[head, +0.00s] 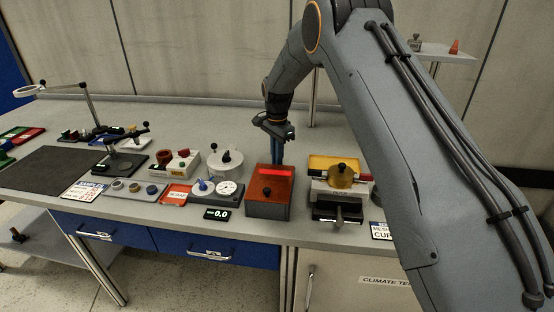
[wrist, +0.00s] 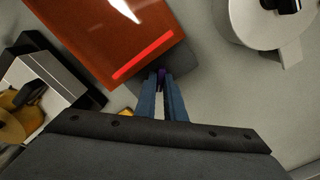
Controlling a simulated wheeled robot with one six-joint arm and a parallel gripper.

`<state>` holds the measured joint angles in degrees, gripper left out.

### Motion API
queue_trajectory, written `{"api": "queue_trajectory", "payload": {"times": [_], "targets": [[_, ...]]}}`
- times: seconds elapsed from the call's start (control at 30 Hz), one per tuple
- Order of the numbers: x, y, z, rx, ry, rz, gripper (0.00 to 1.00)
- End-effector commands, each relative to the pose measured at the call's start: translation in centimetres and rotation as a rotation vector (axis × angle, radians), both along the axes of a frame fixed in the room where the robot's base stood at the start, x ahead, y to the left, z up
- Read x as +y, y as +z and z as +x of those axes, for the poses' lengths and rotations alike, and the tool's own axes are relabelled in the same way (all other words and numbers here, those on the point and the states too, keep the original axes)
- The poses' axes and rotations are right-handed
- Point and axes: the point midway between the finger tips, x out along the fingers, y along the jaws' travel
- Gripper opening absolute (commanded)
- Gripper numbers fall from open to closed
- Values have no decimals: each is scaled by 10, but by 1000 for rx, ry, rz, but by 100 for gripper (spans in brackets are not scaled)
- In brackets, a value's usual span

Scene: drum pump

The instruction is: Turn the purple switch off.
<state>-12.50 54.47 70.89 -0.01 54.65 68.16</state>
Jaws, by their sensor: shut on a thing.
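The purple switch (wrist: 161,74) shows as a small purple piece between my fingertips in the wrist view, at the edge of the orange-red box. My gripper (wrist: 161,80) is shut on it, with its blue fingers close together. The box also shows in the wrist view (wrist: 105,35). The switch is hidden in the head view, and its on or off position cannot be told.
A round white device (head: 225,162) stands left of the box, with a dial gauge (head: 228,188) in front of it. A device with a yellow round part (head: 343,175) stands close on the right. A display reading 0.0 (head: 216,214) lies near the front edge.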

Motion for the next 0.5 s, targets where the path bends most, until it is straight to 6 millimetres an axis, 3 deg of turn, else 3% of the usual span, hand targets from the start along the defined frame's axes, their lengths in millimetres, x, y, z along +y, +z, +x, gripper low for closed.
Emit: {"api": "queue_trajectory", "payload": {"times": [0.27,0.5], "targets": [[0,-1,0,0,93,0,0],[0,-2,1,-2,282,0,0]]}}
